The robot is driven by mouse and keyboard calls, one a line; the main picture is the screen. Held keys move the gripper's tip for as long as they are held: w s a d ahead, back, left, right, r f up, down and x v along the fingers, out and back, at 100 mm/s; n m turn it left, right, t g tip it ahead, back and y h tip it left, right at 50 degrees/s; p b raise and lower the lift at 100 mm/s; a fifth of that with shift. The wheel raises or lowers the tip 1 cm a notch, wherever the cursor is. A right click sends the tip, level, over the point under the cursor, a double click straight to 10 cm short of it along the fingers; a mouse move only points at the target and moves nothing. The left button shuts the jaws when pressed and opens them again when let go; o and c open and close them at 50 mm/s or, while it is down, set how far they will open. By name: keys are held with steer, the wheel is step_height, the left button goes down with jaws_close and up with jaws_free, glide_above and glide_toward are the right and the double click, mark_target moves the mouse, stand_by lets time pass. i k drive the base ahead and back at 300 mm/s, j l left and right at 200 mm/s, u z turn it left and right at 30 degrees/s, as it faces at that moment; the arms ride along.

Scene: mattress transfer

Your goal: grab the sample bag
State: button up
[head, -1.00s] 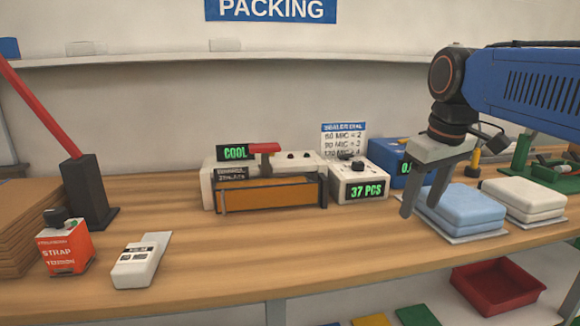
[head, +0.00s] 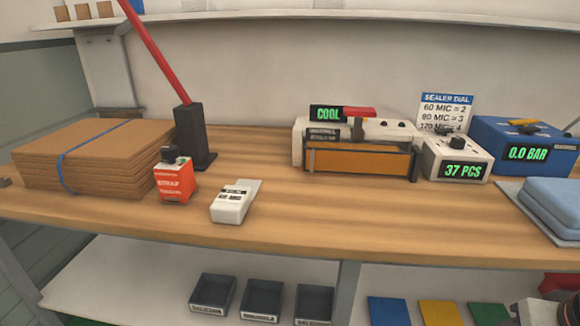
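I cannot pick out anything that is clearly a sample bag. Flat blue (head: 388,311), yellow (head: 439,313) and green (head: 488,314) pieces lie on the lower shelf at the bottom right; I cannot tell what they are. A light blue folded stack (head: 556,203) is cut off at the right edge of the bench. My gripper is not in view.
The wooden bench (head: 300,222) holds a cardboard stack (head: 95,150), an orange STRAP box (head: 174,180), a white handheld device (head: 235,202), a sealer (head: 360,163), a counter reading 37 PCS (head: 458,160) and a blue 0.0 BAR unit (head: 525,146). Dark trays (head: 262,299) sit below.

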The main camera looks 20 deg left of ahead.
mark_target(230, 207)
steer(key=u, duration=1.3)
